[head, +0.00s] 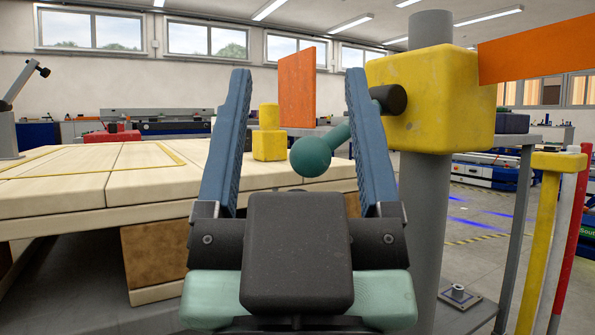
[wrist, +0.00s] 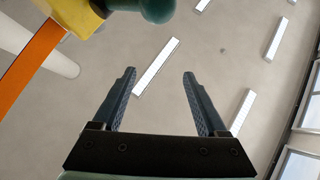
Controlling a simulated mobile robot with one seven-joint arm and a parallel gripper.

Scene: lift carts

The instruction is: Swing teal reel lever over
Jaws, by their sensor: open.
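The teal lever (head: 313,156) has a round knob and a short arm that runs up and right to a dark hub on a yellow box (head: 432,100), fixed to a grey post. In the head view the knob appears between the two blue fingers of my gripper (head: 300,85), which is open. In the wrist view the lever knob (wrist: 157,8) is at the top edge, beyond the fingertips of my gripper (wrist: 158,72) and apart from them. The space between the fingers is empty there. Part of the lever arm is hidden behind the right finger in the head view.
An orange panel (head: 297,87) and a small yellow block (head: 268,135) stand behind, by a pale wooden table (head: 75,190) at left. Another orange plate (head: 535,48) extends right from the yellow box. Yellow and red posts stand at the right.

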